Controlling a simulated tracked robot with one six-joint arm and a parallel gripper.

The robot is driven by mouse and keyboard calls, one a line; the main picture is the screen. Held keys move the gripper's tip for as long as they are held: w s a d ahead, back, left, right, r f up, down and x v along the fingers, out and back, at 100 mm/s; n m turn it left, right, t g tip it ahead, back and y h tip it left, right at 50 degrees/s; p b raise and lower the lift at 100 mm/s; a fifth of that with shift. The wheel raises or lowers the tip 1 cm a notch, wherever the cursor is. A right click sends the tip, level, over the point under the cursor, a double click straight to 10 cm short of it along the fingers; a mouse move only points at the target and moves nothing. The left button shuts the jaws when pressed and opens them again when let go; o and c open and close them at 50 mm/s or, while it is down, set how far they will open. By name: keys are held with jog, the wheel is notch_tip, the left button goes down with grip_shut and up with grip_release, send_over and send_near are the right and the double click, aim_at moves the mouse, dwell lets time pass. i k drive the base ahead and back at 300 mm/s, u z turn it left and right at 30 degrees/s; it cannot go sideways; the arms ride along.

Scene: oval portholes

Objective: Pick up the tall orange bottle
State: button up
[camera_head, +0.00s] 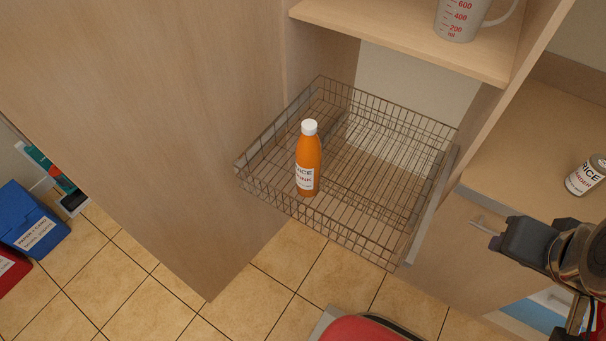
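The tall orange bottle (309,161) has a white cap and a white label with dark and red print. It stands upright in a pulled-out wire basket (408,224), near its front left side. Nothing touches the bottle from above. My gripper (507,239) seems to be the dark block on my arm at the right edge, well right of the basket and apart from the bottle. Its fingers are not clear, so I cannot tell whether it is open or shut.
A wooden shelf (400,40) with a measuring jug (459,20) overhangs the basket's back. A tall wooden panel (170,120) stands left. A red object (365,330) is at bottom, blue box (30,222) at left.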

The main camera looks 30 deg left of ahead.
aim_at(309, 150)
jog(key=k, duration=1.4)
jog(key=u, duration=1.65)
jog(key=i, duration=1)
jog(key=u, duration=0.1)
